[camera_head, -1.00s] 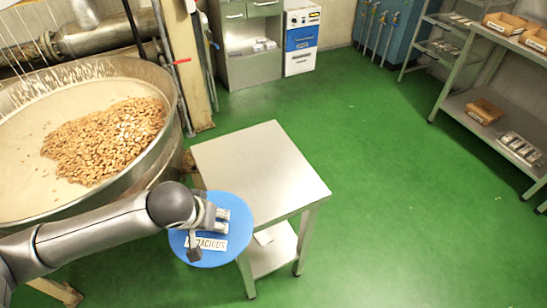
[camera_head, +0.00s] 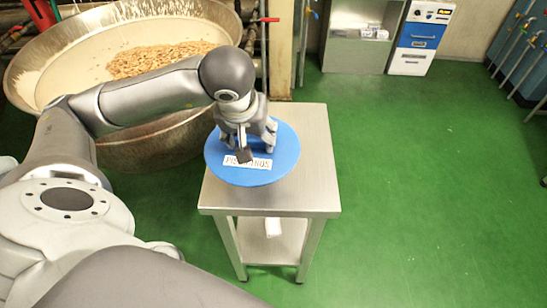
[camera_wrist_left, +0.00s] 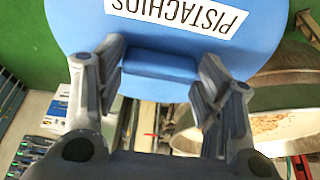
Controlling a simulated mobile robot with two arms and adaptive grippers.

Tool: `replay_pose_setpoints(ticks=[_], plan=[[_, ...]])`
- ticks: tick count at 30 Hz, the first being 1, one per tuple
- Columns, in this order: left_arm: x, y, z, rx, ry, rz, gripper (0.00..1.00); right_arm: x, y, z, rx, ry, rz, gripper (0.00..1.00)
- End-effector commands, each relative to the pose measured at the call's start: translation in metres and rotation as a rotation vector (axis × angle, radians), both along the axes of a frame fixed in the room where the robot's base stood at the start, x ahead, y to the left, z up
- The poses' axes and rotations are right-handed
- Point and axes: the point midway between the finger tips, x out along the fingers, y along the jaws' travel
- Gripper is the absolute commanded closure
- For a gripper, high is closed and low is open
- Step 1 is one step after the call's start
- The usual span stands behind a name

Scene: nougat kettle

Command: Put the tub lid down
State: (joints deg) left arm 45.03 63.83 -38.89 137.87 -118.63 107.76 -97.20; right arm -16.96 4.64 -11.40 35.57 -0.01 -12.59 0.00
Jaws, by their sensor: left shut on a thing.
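The round blue tub lid (camera_head: 284,158) carries a white label reading PISTACHIOS. In the head view it is over the left part of the steel table (camera_head: 318,165), its left edge reaching about the table's left edge. I cannot tell whether it touches the top. My left gripper (camera_head: 257,147) is above the lid. In the left wrist view the gripper (camera_wrist_left: 161,64) is shut on the lid's blue handle, with the lid (camera_wrist_left: 78,22) filling the upper middle. My right gripper is not in view.
The large kettle (camera_head: 125,152) of nuts stands left of the table, behind my arm. The table's right strip and back are bare. A lower shelf (camera_head: 262,246) holds a small white item. A blue-and-white cabinet (camera_head: 421,38) stands at the back. Green floor is free to the right.

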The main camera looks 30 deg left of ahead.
Motion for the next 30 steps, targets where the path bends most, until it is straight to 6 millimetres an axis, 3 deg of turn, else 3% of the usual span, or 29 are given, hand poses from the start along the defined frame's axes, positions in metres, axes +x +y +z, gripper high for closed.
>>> replay_pose_setpoints(ticks=[1, 3, 8, 11, 23, 30], plan=[[-0.004, 0.007, -0.005, 0.004, -0.009, 0.028, 0.62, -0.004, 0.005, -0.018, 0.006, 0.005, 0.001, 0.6], [-0.01, 0.014, 0.0, 0.007, -0.011, 0.059, 0.62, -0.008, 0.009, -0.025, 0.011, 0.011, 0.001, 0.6], [-0.018, 0.022, 0.007, 0.012, -0.012, 0.098, 0.62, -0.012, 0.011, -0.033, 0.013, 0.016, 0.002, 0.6], [-0.013, 0.024, 0.007, 0.011, -0.011, 0.107, 0.62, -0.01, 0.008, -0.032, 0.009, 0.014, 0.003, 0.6], [0.07, 0.024, -0.029, 0.01, -0.008, 0.106, 0.62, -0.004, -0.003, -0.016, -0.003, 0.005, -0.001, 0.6], [0.103, 0.026, -0.071, 0.011, -0.008, 0.106, 0.62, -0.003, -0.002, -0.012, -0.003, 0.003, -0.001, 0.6]])
